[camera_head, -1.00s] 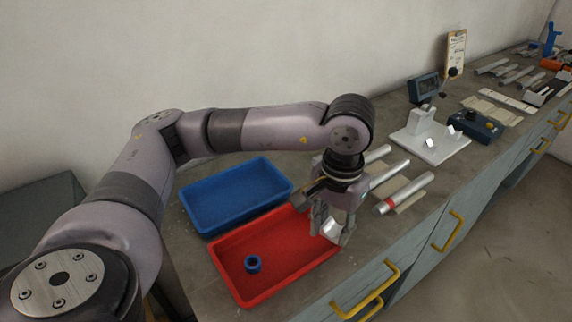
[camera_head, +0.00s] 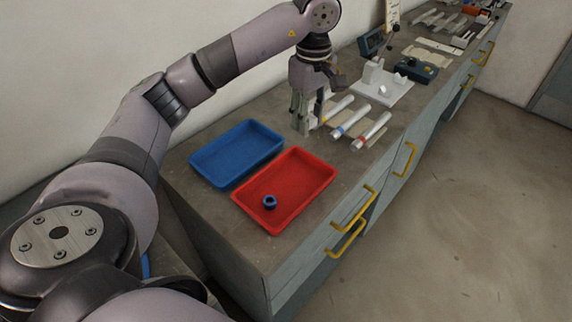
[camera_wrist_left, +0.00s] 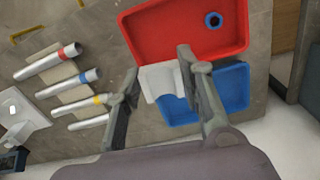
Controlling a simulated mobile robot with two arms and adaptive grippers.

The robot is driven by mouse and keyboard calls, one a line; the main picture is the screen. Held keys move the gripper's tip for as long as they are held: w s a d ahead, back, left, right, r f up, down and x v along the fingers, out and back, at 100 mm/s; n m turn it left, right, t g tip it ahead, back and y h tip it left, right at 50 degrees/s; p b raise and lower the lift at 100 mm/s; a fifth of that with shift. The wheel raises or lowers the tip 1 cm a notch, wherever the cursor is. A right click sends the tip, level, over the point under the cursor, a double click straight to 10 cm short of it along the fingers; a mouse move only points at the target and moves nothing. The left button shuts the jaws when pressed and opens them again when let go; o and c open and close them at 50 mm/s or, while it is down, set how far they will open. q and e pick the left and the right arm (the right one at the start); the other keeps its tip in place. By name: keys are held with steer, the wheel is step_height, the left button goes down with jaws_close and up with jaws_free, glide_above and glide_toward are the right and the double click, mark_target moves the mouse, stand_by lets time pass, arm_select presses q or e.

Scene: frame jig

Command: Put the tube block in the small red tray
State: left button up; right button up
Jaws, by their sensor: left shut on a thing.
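My left gripper (camera_head: 303,120) is above the bench, beyond the trays and beside the tubes. In the left wrist view its fingers (camera_wrist_left: 160,72) are shut on a pale grey-white block, which I take to be the tube block (camera_wrist_left: 158,83). In the head view the block is mostly hidden by the fingers. The red tray (camera_head: 312,180) lies on the bench nearer to me than the gripper; it also shows in the left wrist view (camera_wrist_left: 165,38). A small blue ring (camera_head: 270,202) lies in it. My right gripper is not in view.
A blue tray (camera_head: 225,160) stands left of the red tray. Several silver tubes with coloured bands, among them a red-banded one (camera_head: 374,128), lie right of the gripper. A white stand (camera_head: 383,88) is beyond. The bench's front edge has yellow handles (camera_head: 358,205).

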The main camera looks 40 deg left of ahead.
arm_select(q)
steer(key=shift+a+f+n, duration=0.15)
steer(key=shift+a+n, duration=0.4)
steer(key=shift+n, duration=0.15)
steer(key=p, duration=0.1)
glide_above(301, 181)
step_height(301, 181, down, 8)
step_height(301, 181, down, 5)
steer(key=shift+s+f+p, duration=0.1)
steer(key=shift+f+p, duration=0.05)
steer(key=shift+p, duration=0.7)
steer(key=shift+f, duration=0.65)
step_height(301, 181, down, 3)
steer(key=shift+f+p, duration=0.2)
steer(key=shift+p, duration=0.45)
steer(key=shift+f, duration=0.35)
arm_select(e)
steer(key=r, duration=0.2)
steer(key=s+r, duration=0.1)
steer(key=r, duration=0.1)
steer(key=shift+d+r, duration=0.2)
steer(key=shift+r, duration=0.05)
